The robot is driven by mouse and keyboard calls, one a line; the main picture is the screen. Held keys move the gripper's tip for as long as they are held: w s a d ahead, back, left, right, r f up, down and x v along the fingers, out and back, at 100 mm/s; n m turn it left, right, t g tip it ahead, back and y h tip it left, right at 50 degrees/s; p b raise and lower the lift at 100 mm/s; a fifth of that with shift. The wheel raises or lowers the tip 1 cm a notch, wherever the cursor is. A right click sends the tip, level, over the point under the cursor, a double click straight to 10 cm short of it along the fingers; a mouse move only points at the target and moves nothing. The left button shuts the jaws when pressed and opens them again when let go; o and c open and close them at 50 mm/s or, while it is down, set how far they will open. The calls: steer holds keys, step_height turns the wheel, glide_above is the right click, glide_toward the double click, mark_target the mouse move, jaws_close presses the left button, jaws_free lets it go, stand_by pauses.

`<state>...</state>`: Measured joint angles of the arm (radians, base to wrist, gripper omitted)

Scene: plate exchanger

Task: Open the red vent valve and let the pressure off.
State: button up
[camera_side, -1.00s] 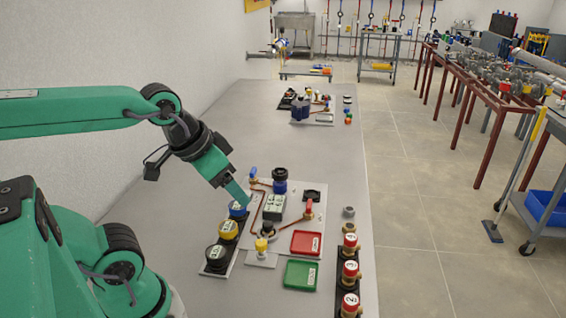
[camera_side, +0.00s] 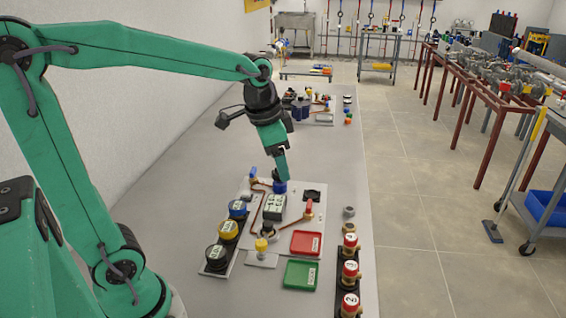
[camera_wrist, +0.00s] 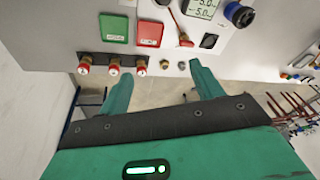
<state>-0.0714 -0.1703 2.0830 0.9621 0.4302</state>
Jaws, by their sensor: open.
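The red vent valve (camera_side: 308,208) stands on the grey panel (camera_side: 252,222), at the end of a copper pipe beside the gauge block. In the wrist view its red handle (camera_wrist: 184,39) shows beyond the jaws, near the gauge. My gripper (camera_side: 282,178) is over the far part of the panel, up and left of the red valve and apart from it. It hides most of the black and blue part there. In the wrist view my gripper (camera_wrist: 160,72) has its two green fingers spread wide with nothing between them.
A blue-handled valve (camera_side: 253,176) stands at the panel's far left. A red tray (camera_side: 306,243) and green tray (camera_side: 302,274) lie nearer. Red-capped fittings (camera_side: 350,270) line the right edge. Blue, yellow and black caps stand at left.

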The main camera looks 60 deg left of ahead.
steer(key=w+a+f+m+g, duration=0.25)
steer(key=w+f, duration=0.35)
steer(key=w, duration=0.3)
steer(key=m, duration=0.2)
glide_above(309, 203)
steer(key=shift+g, duration=0.25)
step_height(309, 203, down, 7)
steer(key=shift+r, duration=0.1)
steer(key=shift+f, duration=3.95)
steer(key=c, duration=1)
